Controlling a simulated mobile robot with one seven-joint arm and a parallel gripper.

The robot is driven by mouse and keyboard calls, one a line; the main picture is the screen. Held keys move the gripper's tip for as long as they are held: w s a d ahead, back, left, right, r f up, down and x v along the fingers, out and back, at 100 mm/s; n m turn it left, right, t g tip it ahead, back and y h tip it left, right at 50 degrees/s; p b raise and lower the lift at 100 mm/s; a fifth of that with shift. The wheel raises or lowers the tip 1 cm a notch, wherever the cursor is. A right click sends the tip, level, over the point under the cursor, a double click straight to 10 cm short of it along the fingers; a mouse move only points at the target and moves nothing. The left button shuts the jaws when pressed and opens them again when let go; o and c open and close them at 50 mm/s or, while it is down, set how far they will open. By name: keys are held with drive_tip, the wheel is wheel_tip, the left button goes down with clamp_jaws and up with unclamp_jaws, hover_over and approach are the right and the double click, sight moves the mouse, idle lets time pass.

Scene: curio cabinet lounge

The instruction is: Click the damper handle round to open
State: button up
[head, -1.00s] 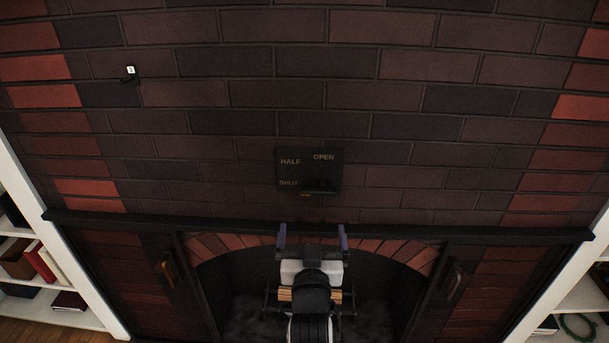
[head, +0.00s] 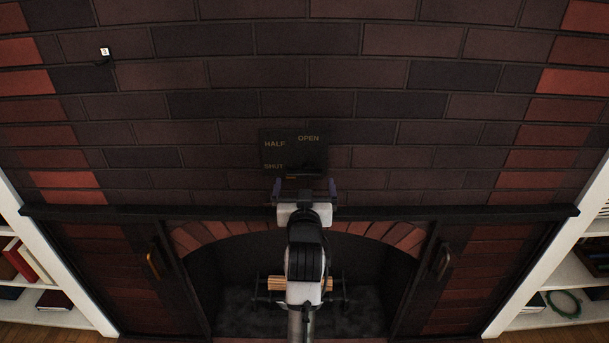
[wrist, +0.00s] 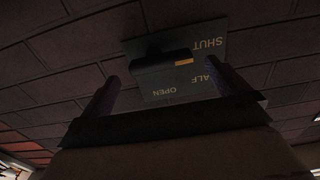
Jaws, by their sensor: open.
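The dark damper plate (head: 316,147) is on the brick wall above the mantel, lettered HALF, OPEN and SHUT. The black damper handle (head: 306,168) is a short bar low on the plate. Its yellow mark (head: 291,178) is by the word SHUT. My gripper (head: 304,187) is open just below the plate in the head view. In the wrist view the plate (wrist: 208,88) appears upside down, and the handle (wrist: 150,64) lies between and beyond the fingertips of my gripper (wrist: 166,72). No contact is clear. My gripper partly hides the plate's lower edge.
A black mantel ledge (head: 460,214) runs across below the plate, over the arched fireplace opening (head: 365,280) with logs inside. A small hook with a white tag (head: 104,52) is at upper left. White bookshelves stand at both sides. The wall around the plate is clear.

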sight(304, 177)
drive_tip(key=shift+w+p, duration=0.35)
drive_tip(key=shift+w, duration=1.35)
drive_tip(key=c, duration=0.9)
